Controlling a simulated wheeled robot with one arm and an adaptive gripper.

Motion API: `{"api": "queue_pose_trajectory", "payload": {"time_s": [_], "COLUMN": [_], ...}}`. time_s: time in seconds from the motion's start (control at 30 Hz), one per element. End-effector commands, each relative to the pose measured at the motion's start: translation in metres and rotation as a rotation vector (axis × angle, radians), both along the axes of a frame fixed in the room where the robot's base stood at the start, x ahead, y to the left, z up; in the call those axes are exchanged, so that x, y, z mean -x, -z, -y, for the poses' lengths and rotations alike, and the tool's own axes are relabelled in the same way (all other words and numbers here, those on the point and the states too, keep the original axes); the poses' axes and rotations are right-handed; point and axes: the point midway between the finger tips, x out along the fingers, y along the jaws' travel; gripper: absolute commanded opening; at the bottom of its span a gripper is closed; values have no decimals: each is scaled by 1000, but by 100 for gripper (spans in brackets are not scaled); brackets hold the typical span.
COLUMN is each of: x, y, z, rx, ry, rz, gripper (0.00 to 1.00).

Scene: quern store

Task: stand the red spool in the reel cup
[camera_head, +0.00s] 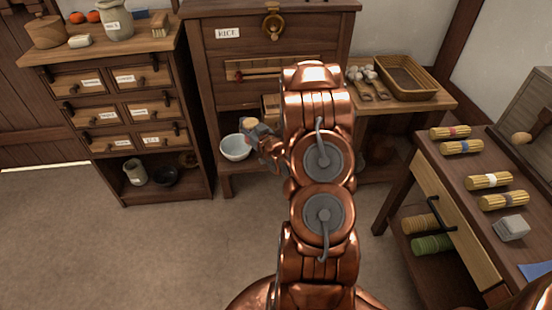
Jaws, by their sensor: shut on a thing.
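My gripper (255,130) is left of my copper arm, in front of the rice cabinet, above and beside a white bowl (235,148). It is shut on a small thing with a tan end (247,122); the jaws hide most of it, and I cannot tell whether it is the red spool. No red spool shows clearly elsewhere. I cannot make out the reel cup; my arm hides the middle of the scene.
A drawer chest (120,100) stands at left, the rice cabinet (275,50) behind. A basket (405,78) sits on the back bench. The right table (475,225) bears several banded yellow bundles (489,181) and a grey block (511,228). Floor at front left is clear.

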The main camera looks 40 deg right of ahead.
Motion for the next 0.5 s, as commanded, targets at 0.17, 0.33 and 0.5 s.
{"api": "queue_pose_trajectory", "payload": {"time_s": [0.17,0.33,0.5], "x": [49,89,116], "y": [68,110,133], "z": [20,29,33], "rx": [-3,-3,1], "ry": [18,32,46], "rz": [-8,-6,-2], "gripper": [0,0,0]}}
